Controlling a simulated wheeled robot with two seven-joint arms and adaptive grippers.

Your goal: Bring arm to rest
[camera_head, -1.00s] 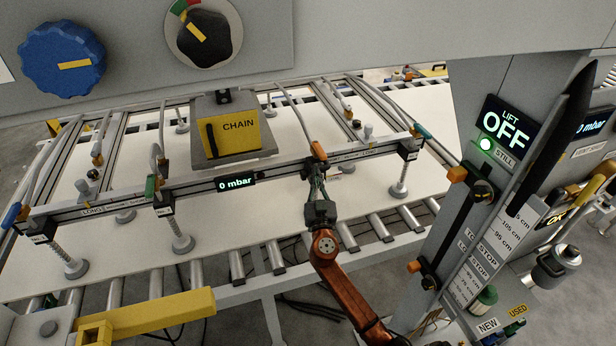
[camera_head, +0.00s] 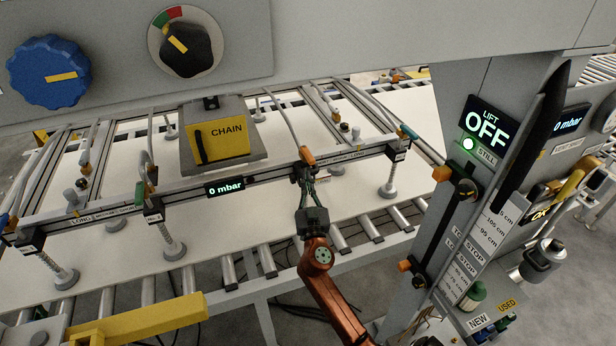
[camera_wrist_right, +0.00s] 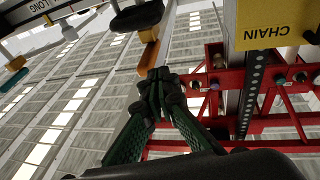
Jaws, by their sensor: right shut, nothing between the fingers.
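My right arm (camera_head: 325,285) is orange-red and reaches up from the bottom of the head view. Its dark green gripper (camera_head: 304,178) is at the front beam of the suction frame, just below an orange valve lever (camera_head: 307,156). In the right wrist view the two fingers of the gripper (camera_wrist_right: 160,76) meet at their tips, with nothing between them. The orange lever (camera_wrist_right: 148,56) shows directly beyond the tips; I cannot tell whether they touch it. My left gripper is in neither view.
The suction beam (camera_head: 265,176) with a 0 mbar display (camera_head: 225,187) stands over a pale panel (camera_head: 130,255) on rollers. A yellow CHAIN box (camera_head: 222,143) sits above it. A yellow bar (camera_head: 140,322) is at lower left.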

